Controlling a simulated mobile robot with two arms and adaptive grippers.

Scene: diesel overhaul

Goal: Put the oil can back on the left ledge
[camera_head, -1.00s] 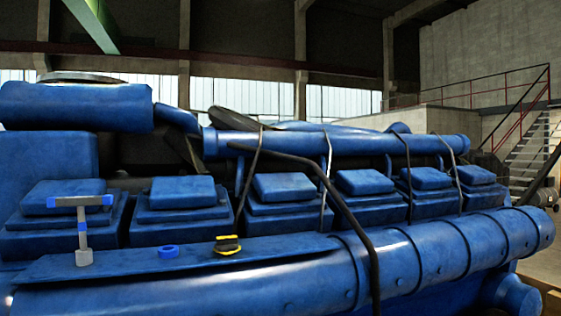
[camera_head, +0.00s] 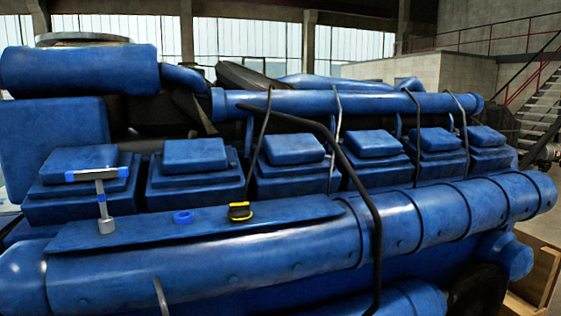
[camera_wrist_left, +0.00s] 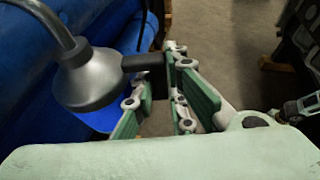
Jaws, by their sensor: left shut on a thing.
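The oil can (camera_wrist_left: 90,78) is grey and rounded, with a thin curved spout and a dark handle, in the left wrist view. My left gripper (camera_wrist_left: 162,78) is shut on its dark handle, beside the can body. In the head view, a thin grey curved piece (camera_head: 161,298) at the bottom edge looks like its spout; the rest of the can is out of that view. A flat blue ledge (camera_head: 290,214) runs along the engine's near side at left. My right gripper is not in view.
A dark bent pipe (camera_head: 365,200) crosses the engine front. A wooden crate (camera_head: 540,270) is at lower right.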

